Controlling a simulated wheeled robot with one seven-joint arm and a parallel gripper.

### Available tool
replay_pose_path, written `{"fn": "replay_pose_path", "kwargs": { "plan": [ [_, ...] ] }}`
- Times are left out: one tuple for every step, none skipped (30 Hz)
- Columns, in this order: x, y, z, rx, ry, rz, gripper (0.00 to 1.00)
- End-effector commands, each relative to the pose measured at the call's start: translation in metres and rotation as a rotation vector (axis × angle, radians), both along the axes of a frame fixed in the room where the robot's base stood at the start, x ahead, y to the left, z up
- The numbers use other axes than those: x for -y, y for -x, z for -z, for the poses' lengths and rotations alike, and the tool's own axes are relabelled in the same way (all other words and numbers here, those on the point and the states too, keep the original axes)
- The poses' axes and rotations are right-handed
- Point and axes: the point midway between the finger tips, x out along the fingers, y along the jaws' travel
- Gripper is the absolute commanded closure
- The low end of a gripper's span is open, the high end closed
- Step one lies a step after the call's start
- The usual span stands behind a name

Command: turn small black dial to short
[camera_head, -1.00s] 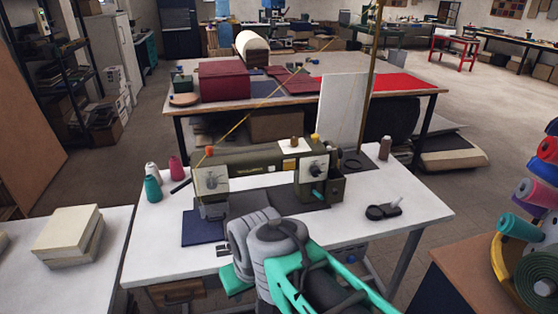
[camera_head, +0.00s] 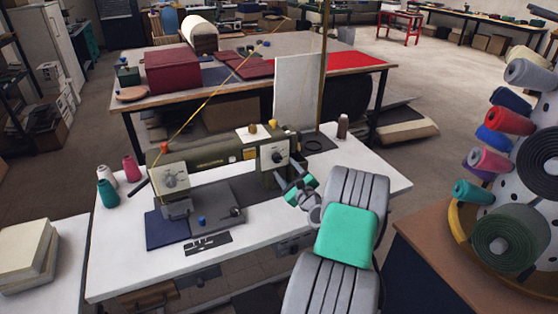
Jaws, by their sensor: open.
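The sewing machine (camera_head: 215,152) stands on a white table, olive-dark, with a yellow thread rising from it. A small black dial (camera_head: 277,157) sits on a pale plate on its right-hand pillar. Another round dial (camera_head: 170,181) sits on a pale plate on the left head. Markings on either are too small to read. My gripper (camera_head: 287,187) is just below and right of the pillar dial, close to the pillar's foot. Its jaws are open and look empty. I cannot tell if they touch the machine; my wrist partly hides them.
Teal (camera_head: 107,193), white and pink spools stand at the table's left. A dark brown spool (camera_head: 342,126) stands behind my arm. A dark flat strip (camera_head: 208,243) lies near the front edge. A rack of fabric rolls (camera_head: 500,240) stands right. The table's front left is clear.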

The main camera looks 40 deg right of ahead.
Motion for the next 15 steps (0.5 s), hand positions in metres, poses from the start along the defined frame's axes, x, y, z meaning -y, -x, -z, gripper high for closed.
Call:
{"fn": "replay_pose_path", "kwargs": {
  "plan": [
    [0.001, -0.010, -0.002, -0.001, 0.003, -0.004, 0.46],
    [0.003, -0.016, -0.002, -0.001, 0.002, -0.005, 0.46],
    [0.006, -0.024, -0.003, -0.002, 0.005, -0.004, 0.46],
    [0.007, -0.030, -0.002, -0.002, 0.003, -0.004, 0.46],
    [0.009, -0.035, -0.003, -0.002, 0.005, -0.004, 0.46],
    [0.011, -0.042, -0.002, -0.002, 0.004, -0.003, 0.46],
    [0.012, -0.046, -0.002, -0.003, 0.005, -0.003, 0.46],
    [0.014, -0.050, -0.002, -0.002, 0.004, -0.003, 0.46],
    [0.015, -0.053, -0.001, -0.004, 0.004, -0.002, 0.46],
    [0.016, -0.056, -0.001, -0.003, 0.005, -0.002, 0.46],
    [0.016, -0.057, -0.001, -0.003, 0.004, -0.002, 0.46],
    [0.017, -0.059, -0.001, -0.003, 0.004, -0.002, 0.46],
    [0.017, -0.059, -0.001, -0.003, 0.004, -0.002, 0.46],
    [0.017, -0.059, -0.001, -0.003, 0.004, -0.001, 0.46],
    [0.017, -0.059, 0.000, -0.003, 0.004, -0.001, 0.46]
  ]
}}
